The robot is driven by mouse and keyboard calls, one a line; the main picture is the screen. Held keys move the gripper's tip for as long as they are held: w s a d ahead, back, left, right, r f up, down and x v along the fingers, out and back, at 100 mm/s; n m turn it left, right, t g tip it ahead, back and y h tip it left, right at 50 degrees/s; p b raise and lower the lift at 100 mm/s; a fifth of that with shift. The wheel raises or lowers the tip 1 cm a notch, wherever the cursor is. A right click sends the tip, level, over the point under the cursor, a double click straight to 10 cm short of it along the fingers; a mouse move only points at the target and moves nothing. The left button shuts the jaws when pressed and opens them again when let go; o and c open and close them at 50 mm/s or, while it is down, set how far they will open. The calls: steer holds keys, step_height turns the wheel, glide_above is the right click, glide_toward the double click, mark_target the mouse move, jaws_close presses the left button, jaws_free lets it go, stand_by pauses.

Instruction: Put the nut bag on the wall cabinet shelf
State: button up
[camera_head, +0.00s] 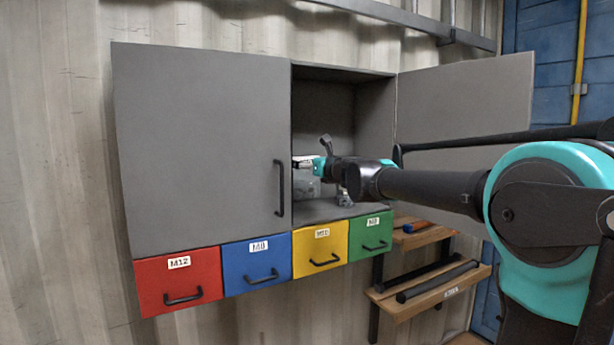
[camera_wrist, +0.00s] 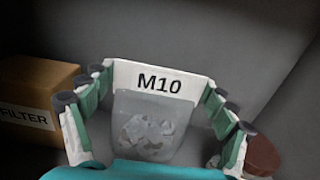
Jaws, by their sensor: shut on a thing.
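The nut bag (camera_wrist: 148,128) is a clear bag with a white header marked M10, and pale pieces show inside it. In the wrist view my gripper (camera_wrist: 155,95) is shut on the bag, with a finger on each side of the header. In the head view the bag (camera_head: 305,185) is partly hidden by the gripper (camera_head: 318,168), which is inside the open right half of the grey wall cabinet (camera_head: 200,140). The cabinet shelf floor (camera_head: 318,211) shows below the bag. I cannot tell whether the bag touches it.
A cardboard box marked FILTER (camera_wrist: 38,98) stands left of the bag, and a reddish-brown round thing (camera_wrist: 263,155) lies to the right. The cabinet's right door (camera_head: 465,95) is swung open beside my arm. Coloured drawers (camera_head: 258,262) hang below, and wooden shelves (camera_head: 428,290) are at lower right.

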mark_target(308, 175)
steer(key=shift+f, duration=2)
steer(key=o, duration=1.6)
steer(key=shift+f, duration=0.1)
steer(key=shift+o, duration=0.2)
steer(key=shift+s+d, duration=0.15)
steer(key=shift+s, duration=0.05)
steer(key=v, duration=1.1)
steer(key=shift+s+d, duration=0.2)
steer(key=shift+s, duration=0.05)
